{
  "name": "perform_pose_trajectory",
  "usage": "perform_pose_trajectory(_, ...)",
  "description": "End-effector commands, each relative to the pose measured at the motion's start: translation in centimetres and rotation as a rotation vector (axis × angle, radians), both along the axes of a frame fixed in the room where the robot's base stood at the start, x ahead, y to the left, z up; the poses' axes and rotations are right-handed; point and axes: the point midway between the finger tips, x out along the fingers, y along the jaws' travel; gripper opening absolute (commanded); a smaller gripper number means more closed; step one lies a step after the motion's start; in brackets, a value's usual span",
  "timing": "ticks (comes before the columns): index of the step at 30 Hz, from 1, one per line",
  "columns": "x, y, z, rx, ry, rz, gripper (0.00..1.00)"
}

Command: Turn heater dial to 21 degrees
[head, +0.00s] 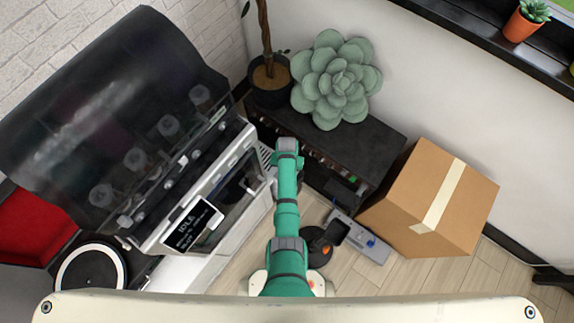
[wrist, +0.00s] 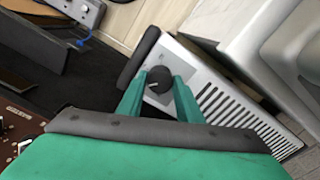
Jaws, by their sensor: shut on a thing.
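The heater dial (wrist: 157,80) is a round black knob with a white pointer line, in the upper middle of the wrist view. It sits on a light panel at the end of the grey heater (wrist: 203,72), which has long dark vent slots. My gripper (wrist: 158,84) has its two green fingers on either side of the dial and is shut on it. The dial's degree marks are too small to read. In the head view my arm reaches down beside the heater's slotted top (head: 265,156); the dial and fingertips are hidden there.
A large machine with a dark cover (head: 120,90) and a lit screen (head: 192,226) stands to the left. A black cabinet (head: 375,140) carrying a big succulent (head: 336,80) is behind. A cardboard box (head: 425,200) and a grey device (head: 360,237) are to the right.

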Motion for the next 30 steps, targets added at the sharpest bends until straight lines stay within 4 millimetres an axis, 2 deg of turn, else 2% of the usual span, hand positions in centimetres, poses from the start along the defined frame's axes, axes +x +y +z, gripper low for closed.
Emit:
perform_pose_trajectory(18, 0.13, -0.08, 0.09, -0.001, -0.003, -0.530, 0.10)
perform_pose_trajectory(30, 0.12, -0.09, 0.09, -0.001, -0.003, -0.683, 0.10)
